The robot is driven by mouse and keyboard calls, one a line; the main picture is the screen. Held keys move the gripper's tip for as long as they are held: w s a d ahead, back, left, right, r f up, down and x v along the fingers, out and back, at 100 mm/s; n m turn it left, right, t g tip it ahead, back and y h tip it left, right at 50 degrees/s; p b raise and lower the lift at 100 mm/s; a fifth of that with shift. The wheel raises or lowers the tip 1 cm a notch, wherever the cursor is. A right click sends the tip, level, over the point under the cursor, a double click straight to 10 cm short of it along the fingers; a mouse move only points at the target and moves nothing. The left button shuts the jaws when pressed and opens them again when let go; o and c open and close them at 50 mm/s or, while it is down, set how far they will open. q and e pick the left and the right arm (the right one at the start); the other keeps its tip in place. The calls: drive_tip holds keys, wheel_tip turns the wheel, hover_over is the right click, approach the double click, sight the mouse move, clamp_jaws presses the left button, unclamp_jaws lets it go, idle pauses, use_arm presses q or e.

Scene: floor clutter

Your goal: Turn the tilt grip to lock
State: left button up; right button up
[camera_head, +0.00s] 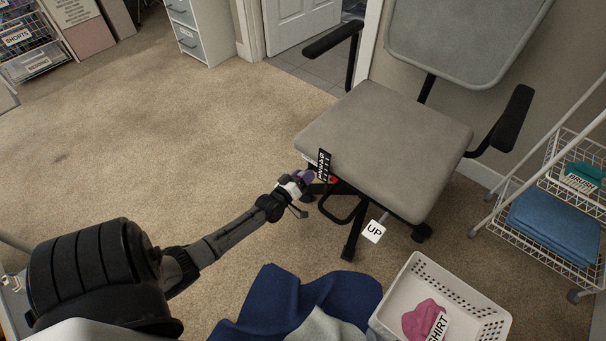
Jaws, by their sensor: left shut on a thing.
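A grey office chair (385,140) with black armrests stands right of centre, against the wall. My left gripper (301,181) reaches to the near left edge of its seat from below left. It is shut on the tilt grip, which is mostly hidden by the fingers. A small red part (333,180) shows under the seat edge. My right gripper is not in view.
A white tag reading UP (374,231) hangs below the seat. Dark blue cloth (285,295) lies on the floor in front. A white basket (408,284) holds a pink cloth. A wire rack (505,218) stands at right. Carpet at left is clear.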

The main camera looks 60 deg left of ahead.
use_arm(q)
drive_tip(key=m+p, duration=0.4)
drive_tip(key=shift+r, duration=0.2)
drive_tip(key=m+p, duration=0.1)
drive_tip(key=m, duration=0.2)
drive_tip(key=shift+p, duration=0.3)
drive_tip(key=m+p, duration=0.1)
drive_tip(key=m, duration=0.1)
drive_tip(key=shift+f+m, duration=0.1)
drive_tip(key=shift+m, duration=0.3)
drive_tip(key=m+p, duration=0.1)
drive_tip(key=m, duration=0.2)
drive_tip(key=shift+a+f+m+p, duration=0.1)
drive_tip(key=shift+m+p, duration=0.25)
drive_tip(key=shift+m, duration=1.75)
drive_tip(key=o, duration=0.9)
